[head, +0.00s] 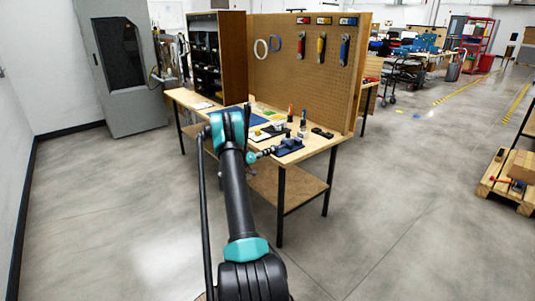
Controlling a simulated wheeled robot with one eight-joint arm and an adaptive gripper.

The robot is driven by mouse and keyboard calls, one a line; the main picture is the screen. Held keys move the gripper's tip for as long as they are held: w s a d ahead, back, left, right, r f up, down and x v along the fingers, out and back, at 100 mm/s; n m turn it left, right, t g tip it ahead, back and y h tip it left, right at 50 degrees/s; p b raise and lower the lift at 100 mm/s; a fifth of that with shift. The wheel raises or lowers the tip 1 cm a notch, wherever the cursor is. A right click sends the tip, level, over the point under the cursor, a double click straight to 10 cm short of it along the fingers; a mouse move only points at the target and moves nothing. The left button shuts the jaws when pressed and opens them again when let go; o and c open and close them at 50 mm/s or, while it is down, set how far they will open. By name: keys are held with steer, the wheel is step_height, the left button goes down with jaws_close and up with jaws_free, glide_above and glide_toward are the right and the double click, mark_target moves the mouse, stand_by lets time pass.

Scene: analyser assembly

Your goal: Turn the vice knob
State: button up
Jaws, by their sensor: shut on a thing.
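The vice (290,147) is a small dark blue piece near the front edge of the wooden workbench, left of its right corner. My arm reaches forward over the floor to the bench, and its teal and black end turns right toward the vice. My gripper (271,151) is at the vice's left side, touching it or very close, and is shut on the vice knob. The knob itself is small and mostly hidden by the fingers, so I cannot tell its angle.
The workbench (322,141) has a pegboard (283,64) with hanging tools behind it. Bottles (302,122) and a black item (322,133) stand near the vice; a blue mat (257,119) lies to its left. A pallet with boxes (520,166) is far right. The floor in front is clear.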

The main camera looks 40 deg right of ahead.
stand_by(0.4)
steer(key=o, duration=1.2)
steer(key=shift+a, duration=0.15)
steer(key=shift+s+a+f, duration=0.1)
steer(key=shift+a, duration=1.85)
steer(key=shift+s+a+f, duration=0.1)
steer(key=shift+a, duration=1.8)
